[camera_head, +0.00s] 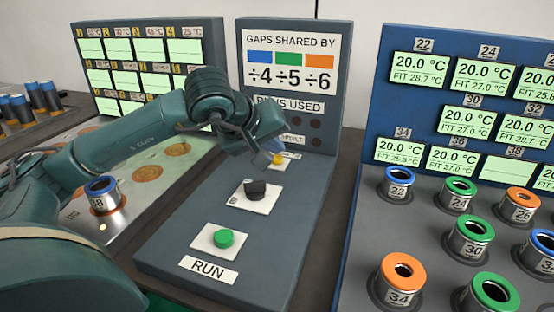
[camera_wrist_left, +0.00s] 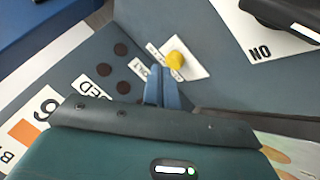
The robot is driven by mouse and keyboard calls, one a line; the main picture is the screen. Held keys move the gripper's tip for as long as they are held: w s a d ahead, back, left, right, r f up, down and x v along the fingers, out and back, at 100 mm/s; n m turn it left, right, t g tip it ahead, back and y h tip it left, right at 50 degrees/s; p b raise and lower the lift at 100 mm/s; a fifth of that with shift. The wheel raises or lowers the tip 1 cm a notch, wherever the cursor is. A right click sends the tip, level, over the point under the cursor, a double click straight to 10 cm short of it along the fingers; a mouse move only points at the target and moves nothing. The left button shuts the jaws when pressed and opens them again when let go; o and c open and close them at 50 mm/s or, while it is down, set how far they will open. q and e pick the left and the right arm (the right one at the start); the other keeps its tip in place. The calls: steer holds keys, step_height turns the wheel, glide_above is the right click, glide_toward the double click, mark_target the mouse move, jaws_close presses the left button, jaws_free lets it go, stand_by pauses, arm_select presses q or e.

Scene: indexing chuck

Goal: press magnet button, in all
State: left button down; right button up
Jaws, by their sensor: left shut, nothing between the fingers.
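My left gripper (camera_head: 268,148) reaches over the dark control panel (camera_head: 292,222). Its blue fingers (camera_wrist_left: 161,72) are shut and empty. A yellow button (camera_head: 278,158) on a white plate is right by the fingertips; it also shows in the wrist view (camera_wrist_left: 176,60). I cannot tell whether the fingers touch it. Nearer on the panel are a black knob (camera_head: 255,190) on a white plate and a green button (camera_head: 223,238) above a RUN label. No label reading "magnet" is legible; the small label by the yellow button is partly hidden. My right gripper is not in view.
An upright panel (camera_head: 343,60) with gap labels and several dark round spots stands behind the buttons. A blue board (camera_head: 374,130) with displays and ringed cylinders is at right. A blue-ringed cylinder (camera_head: 106,199) marked 38 stands at left, near my arm.

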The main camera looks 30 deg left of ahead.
arm_select(q)
steer(key=shift+f+b, duration=0.45)
steer(key=shift+f, duration=0.05)
stand_by(0.7)
steer(key=shift+r, duration=0.1)
steer(key=shift+r+p, duration=0.65)
steer(key=shift+r, duration=0.15)
step_height(320, 180, up, 5)
steer(key=p, duration=0.3)
steer(key=shift+p, duration=0.4)
stand_by(0.7)
